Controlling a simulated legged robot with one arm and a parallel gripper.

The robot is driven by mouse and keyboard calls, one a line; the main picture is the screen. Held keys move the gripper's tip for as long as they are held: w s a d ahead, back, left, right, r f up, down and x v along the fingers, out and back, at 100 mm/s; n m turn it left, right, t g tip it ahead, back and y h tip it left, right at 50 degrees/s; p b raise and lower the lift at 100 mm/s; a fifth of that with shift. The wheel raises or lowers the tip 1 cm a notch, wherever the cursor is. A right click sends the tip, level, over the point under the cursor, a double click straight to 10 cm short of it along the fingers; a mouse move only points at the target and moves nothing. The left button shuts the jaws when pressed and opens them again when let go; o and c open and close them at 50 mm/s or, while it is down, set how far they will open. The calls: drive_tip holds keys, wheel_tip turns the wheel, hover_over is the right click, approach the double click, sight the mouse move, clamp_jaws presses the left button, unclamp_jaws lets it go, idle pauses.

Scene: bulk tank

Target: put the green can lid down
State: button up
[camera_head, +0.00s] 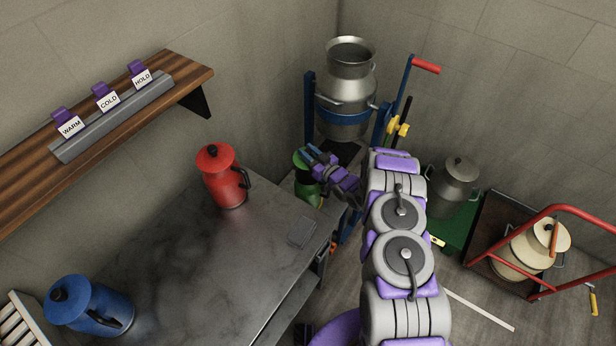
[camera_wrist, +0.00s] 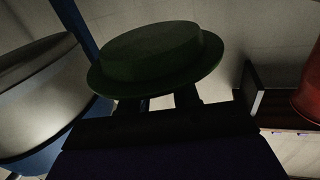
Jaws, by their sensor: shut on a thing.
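The green can lid (camera_wrist: 150,55) fills the upper middle of the wrist view, a dark green hat-shaped disc with a wide brim, somewhat tilted in the picture. My gripper (camera_wrist: 170,101) is shut on it from below in that view; the exact grip is dark. In the head view my gripper (camera_head: 313,156) is beyond the far right corner of the bench. The green can (camera_head: 306,192) shows there beside and below the gripper. The lid is hard to tell from the can in that view, and the can's mouth is partly hidden.
A grey bench (camera_head: 185,262) carries a red can (camera_head: 223,178) and a blue can (camera_head: 88,306); its middle is clear. A wooden shelf (camera_head: 185,75) holds WARM, COLD and HOLD tags. A steel churn (camera_head: 347,85) hangs in a blue frame. A red-handled trolley (camera_head: 488,225) stands right.

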drive_tip(key=shift+f, duration=0.1)
wheel_tip(320, 180, down, 9)
drive_tip(key=b, duration=0.1)
drive_tip(key=shift+f+b, duration=0.2)
drive_tip(key=shift+b, duration=0.15)
idle(0.5)
drive_tip(key=shift+f, duration=0.15)
drive_tip(key=shift+f, duration=0.1)
drive_tip(key=o, duration=1)
drive_tip(key=shift+o, duration=0.2)
drive_tip(key=shift+f+b, duration=0.1)
drive_tip(key=shift+b, duration=0.3)
